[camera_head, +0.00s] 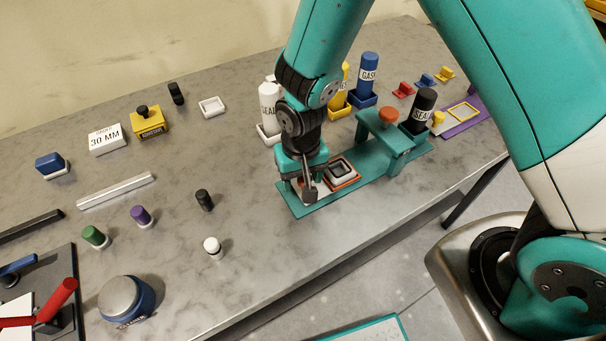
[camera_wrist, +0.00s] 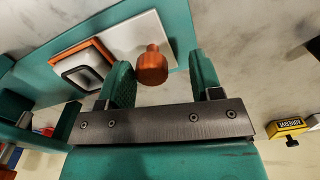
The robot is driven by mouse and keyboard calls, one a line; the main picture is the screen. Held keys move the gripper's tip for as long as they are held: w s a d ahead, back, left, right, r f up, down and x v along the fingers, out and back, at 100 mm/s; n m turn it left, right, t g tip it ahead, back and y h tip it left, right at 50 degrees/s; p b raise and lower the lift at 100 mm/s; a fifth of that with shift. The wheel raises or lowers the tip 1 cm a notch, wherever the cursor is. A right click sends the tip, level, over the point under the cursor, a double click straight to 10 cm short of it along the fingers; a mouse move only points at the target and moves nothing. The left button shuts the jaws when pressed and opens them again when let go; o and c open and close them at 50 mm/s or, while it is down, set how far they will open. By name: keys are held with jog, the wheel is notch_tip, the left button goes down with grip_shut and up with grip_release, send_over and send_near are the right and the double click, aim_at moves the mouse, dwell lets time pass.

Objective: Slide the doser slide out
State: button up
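The doser has a flat teal base (camera_head: 305,209) with a teal bridge (camera_head: 392,140) over it, topped by an orange knob (camera_head: 389,116). The doser slide shows in the wrist view as a white plate (camera_wrist: 125,40) with a copper-orange knob (camera_wrist: 152,66) standing on it. Beside it on the base is an orange-edged square frame with a white and dark cup (camera_head: 342,171). My gripper (camera_head: 308,188) is over the near-left end of the base. In the wrist view its fingers are apart, one on each side of the slide knob, with gaps visible. In the head view my gripper hides most of the plate.
A black bottle (camera_head: 422,110) stands behind the bridge. White (camera_head: 268,108), yellow and blue (camera_head: 368,72) bottles stand in holders behind the base. A black-capped piece (camera_head: 204,200) and a white-capped one (camera_head: 212,246) stand to the left. The table front between them and the base is clear.

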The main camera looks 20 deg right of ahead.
jog(key=shift+d, duration=0.2)
jog(key=shift+r, duration=0.3)
notch_tip(320, 180, up, 17)
jog(key=b, duration=0.2)
jog(key=shift+f, duration=0.1)
jog(key=s+d+r+n+y, duration=0.1)
jog(key=s+r+n+y, duration=0.1)
jog(key=s, duration=0.6)
jog(key=s+d+r+n+y, duration=0.1)
jog(key=s+r+n, duration=0.3)
jog(key=s, duration=0.4)
jog(key=shift+d+r+n+y, duration=0.35)
jog(key=shift+r+y, duration=0.25)
jog(key=shift+r, duration=0.3)
